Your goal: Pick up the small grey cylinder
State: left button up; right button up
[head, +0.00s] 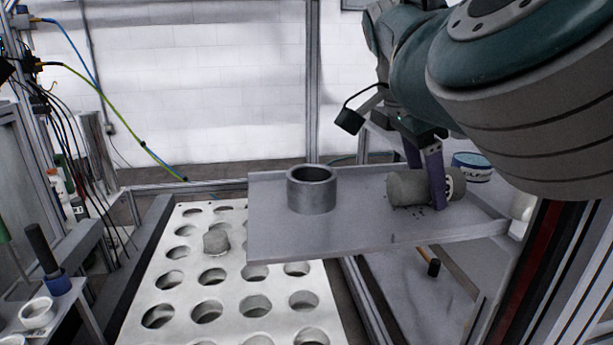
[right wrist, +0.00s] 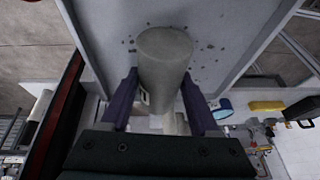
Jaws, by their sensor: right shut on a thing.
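The small grey cylinder (head: 407,188) lies on its side at the right part of the grey metal shelf (head: 285,241). My right gripper (head: 437,180) is shut on it, with its purple fingers on either side. In the right wrist view the cylinder (right wrist: 164,58) sits between the two fingers (right wrist: 162,100). A dark mark shows on its end or side near the fingers. I cannot tell whether it touches the shelf. My left gripper is not in view.
A hollow metal ring (head: 311,194) stands on the shelf's left part. Below is a white plate with rows of holes (head: 190,250); one hole holds a grey piece (head: 215,242). A blue-and-white roll (head: 471,167) is behind the gripper. Cables and a post (head: 46,256) stand at left.

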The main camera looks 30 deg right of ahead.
grip_shut()
jog(key=shift+r, duration=0.1)
